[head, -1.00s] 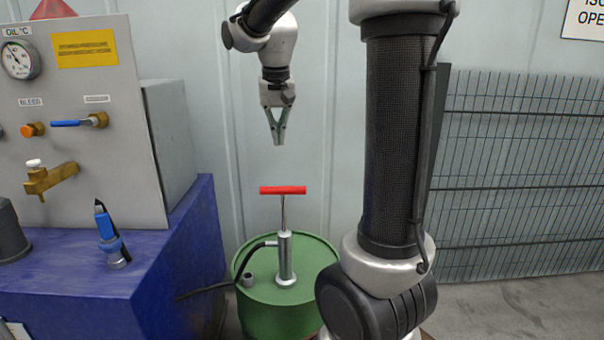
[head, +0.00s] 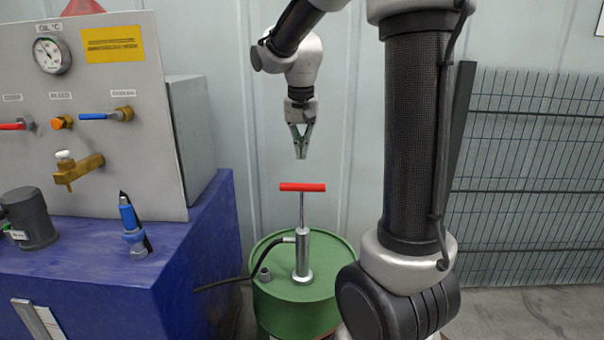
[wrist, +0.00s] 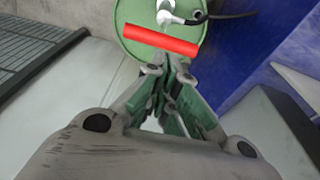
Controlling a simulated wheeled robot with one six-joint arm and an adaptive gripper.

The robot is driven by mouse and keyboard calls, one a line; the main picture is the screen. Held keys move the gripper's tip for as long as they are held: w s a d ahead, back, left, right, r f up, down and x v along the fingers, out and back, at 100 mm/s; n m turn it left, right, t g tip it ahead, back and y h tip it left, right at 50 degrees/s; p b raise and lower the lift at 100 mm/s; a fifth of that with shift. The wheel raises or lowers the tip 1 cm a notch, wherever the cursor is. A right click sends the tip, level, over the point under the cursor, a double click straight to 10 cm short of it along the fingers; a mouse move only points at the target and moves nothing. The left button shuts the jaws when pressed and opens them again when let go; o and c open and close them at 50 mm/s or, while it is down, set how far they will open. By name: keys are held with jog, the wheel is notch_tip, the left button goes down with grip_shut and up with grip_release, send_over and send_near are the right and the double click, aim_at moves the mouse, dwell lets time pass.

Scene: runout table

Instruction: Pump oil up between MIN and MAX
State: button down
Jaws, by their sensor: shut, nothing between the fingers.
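A hand pump (head: 303,252) with a silver barrel stands upright on a green drum (head: 297,310). Its red T-handle (head: 303,187) is raised on a thin rod. A black hose (head: 240,281) runs left from the pump. My gripper (head: 301,157) points down above the handle, apart from it, with its fingers shut and empty. In the wrist view the red handle (wrist: 160,39) lies just beyond the fingertips, with the drum below. A level gauge strip (head: 38,322) shows only partly on the blue tank front at lower left; its marks and oil level cannot be read.
A blue tank (head: 190,262) stands left of the drum, carrying a grey panel with a dial (head: 52,55), valves and a brass tap (head: 78,170). A blue fitting (head: 133,228) stands on its top. A wire mesh fence (head: 530,170) is at right.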

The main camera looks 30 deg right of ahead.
aim_at(301, 185)
jog(key=f, duration=0.2)
jog(key=w+f, duration=0.1)
jog(key=f, duration=0.2)
jog(key=d+f, duration=0.1)
jog(key=f, duration=0.2)
jog(key=shift+w+f, duration=0.1)
jog(key=shift+w, duration=0.05)
notch_tip(301, 185, down, 10)
jog(key=shift+r, duration=0.2)
jog(key=shift+a, duration=0.1)
jog(key=r, duration=0.7)
jog(key=s+r, duration=0.1)
jog(key=r, duration=0.3)
jog(key=shift+a+r, duration=0.2)
jog(key=shift+a, duration=0.2)
jog(key=r, duration=0.1)
jog(key=s+r, duration=0.1)
jog(key=shift+s+a+r, duration=0.1)
jog(key=shift+a+r, duration=0.2)
jog(key=shift+a, duration=0.05)
